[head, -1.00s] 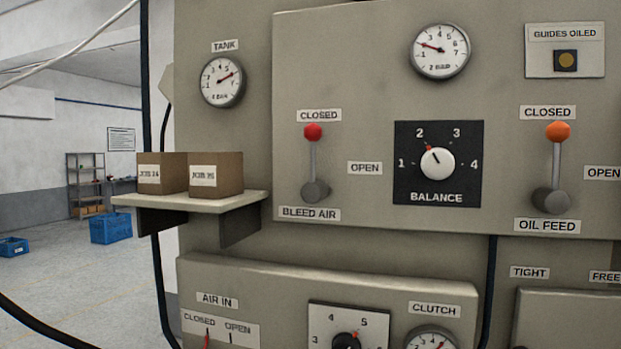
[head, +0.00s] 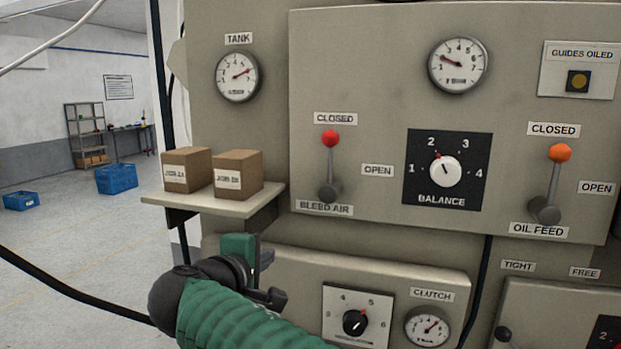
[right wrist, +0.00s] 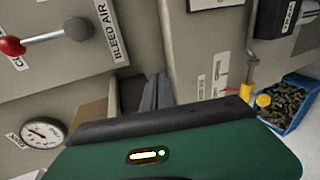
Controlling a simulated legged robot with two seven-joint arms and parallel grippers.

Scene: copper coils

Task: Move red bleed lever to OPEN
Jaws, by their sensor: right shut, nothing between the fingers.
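The red bleed lever (head: 330,140) has a red ball on a grey stem and stands upright over its BLEED AIR pivot, the ball just below the CLOSED label (head: 335,118). The OPEN label (head: 377,170) is to the right of the stem. The lever also shows at the top left of the right wrist view (right wrist: 45,38). My right gripper (head: 264,274) is shut and empty, below and left of the lever, just under the small shelf and apart from the lever. Its dark fingers show in the right wrist view (right wrist: 156,94). My left gripper is not in view.
A shelf (head: 205,203) with two brown boxes (head: 238,172) juts out left of the lever, above my right gripper. The BALANCE knob (head: 445,170) and orange oil feed lever (head: 559,155) are to the right. A lower panel (head: 300,262) lies below.

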